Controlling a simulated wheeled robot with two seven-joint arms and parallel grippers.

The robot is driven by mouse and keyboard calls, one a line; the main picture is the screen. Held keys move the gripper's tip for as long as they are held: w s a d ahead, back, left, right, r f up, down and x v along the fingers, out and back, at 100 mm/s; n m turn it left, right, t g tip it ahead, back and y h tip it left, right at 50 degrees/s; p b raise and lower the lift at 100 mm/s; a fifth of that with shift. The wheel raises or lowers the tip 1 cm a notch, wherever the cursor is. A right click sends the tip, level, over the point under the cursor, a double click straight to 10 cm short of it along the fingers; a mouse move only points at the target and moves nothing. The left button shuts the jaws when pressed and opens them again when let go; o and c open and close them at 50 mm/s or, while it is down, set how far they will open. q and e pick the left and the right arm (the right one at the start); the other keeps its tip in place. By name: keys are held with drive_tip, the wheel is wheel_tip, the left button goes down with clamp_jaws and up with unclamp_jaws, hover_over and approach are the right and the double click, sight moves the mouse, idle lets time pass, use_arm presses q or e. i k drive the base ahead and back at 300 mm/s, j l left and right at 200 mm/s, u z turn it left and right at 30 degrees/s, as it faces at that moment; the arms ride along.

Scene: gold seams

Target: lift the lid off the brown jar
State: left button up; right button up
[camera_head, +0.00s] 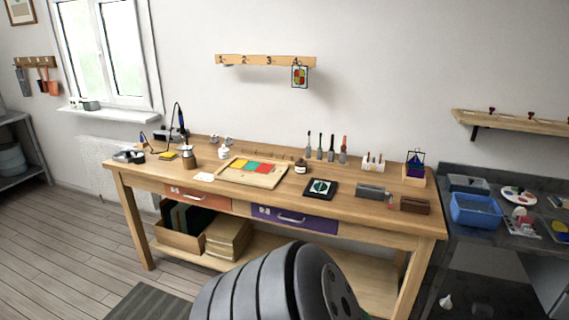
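A small dark brown jar (301,167) with a pale label stands upright on the wooden workbench (228,199), just right of the tray with coloured pieces. Its top looks dark and seems closed, though it is too small to make out the lid clearly. Neither of my grippers is in view. A large grey ribbed part of my own body fills the bottom middle, well apart from the jar.
A wooden tray (226,177) lies left of the jar, and a black framed panel (320,188) lies in front of it. Several upright tools (331,154) stand behind. A brownish can (189,160) stands further left. A blue bin (475,212) sits on the dark right-hand table.

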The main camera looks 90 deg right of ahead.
sight(301, 162)
drive_tip(key=z, duration=2.9)
